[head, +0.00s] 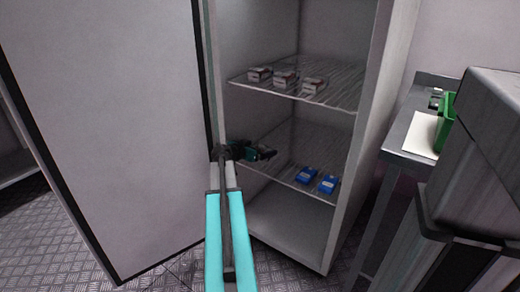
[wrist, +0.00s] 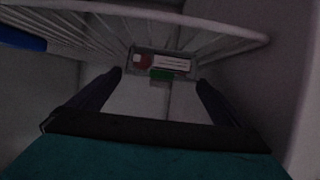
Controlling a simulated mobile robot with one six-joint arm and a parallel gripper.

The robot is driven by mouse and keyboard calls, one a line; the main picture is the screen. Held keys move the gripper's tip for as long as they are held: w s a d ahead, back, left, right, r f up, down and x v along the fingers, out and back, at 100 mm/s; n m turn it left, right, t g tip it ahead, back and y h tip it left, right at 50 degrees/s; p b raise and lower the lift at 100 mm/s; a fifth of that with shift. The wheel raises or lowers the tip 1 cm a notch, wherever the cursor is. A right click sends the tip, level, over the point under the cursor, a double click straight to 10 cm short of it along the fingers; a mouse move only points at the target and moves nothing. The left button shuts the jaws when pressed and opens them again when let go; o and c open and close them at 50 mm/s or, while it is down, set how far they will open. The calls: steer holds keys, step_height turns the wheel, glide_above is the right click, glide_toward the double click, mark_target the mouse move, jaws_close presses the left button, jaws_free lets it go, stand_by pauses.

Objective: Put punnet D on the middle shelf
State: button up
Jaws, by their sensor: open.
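My gripper (head: 262,153) is open inside the cabinet, near the left end of the wire shelf (head: 290,172) that bears two blue punnets. In the wrist view my gripper (wrist: 159,78) has its two dark fingers spread. Between and beyond their tips is a small pale box (wrist: 163,62) with a red mark and a white label. A green piece (wrist: 162,74) lies at its lower edge. Whether the fingers touch the box cannot be told. I can read no letter D, so punnet D cannot be picked out. The box does not show clearly in the head view.
An upper wire shelf (head: 310,90) bears three red-and-white punnets (head: 286,80). Two blue punnets (head: 317,180) sit to the right on the lower wire shelf. The open door (head: 110,130) stands left of my arm. A steel bench (head: 412,122) with a green container (head: 447,124) is at right.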

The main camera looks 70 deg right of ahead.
steer(key=p+v, duration=0.2)
steer(key=v, duration=0.8)
stand_by(0.5)
steer(key=shift+s, duration=0.15)
